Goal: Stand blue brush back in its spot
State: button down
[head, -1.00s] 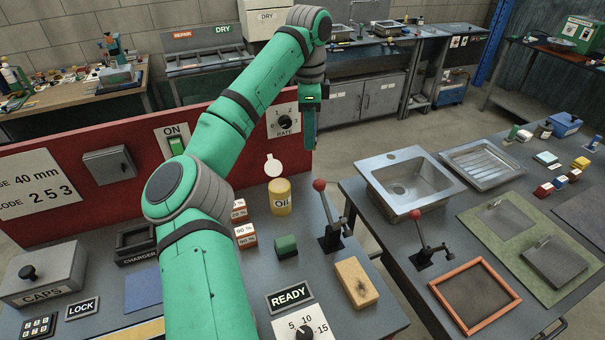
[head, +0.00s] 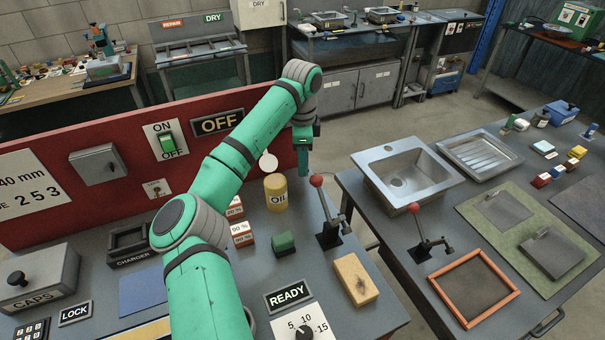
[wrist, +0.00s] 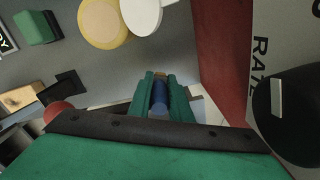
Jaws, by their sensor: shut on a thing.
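My gripper (head: 303,168) hangs pointing down in front of the red panel, right of the yellow OIL can, above the grey bench. In the wrist view its green fingers (wrist: 160,92) are shut on the blue brush (wrist: 158,98), of which a short blue length shows between them. A small tan-yellow bit shows beyond the fingertips. The rest of the brush is hidden by the fingers. In the head view I cannot make out the brush. I cannot tell which place is the brush's spot.
A red-knobbed lever (head: 326,215) stands in front. The red panel (head: 90,200) rises behind. A sink (head: 400,175) lies on the bench to the right, across a gap.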

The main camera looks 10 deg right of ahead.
jog(key=shift+f, duration=2.1)
jog(key=shift+f, duration=0.1)
jog(key=c, duration=1.6)
grip_release()
notch_tip(320, 180, up, 12)
jog(key=shift+w+f, duration=0.1)
jog(key=shift+r, duration=0.25)
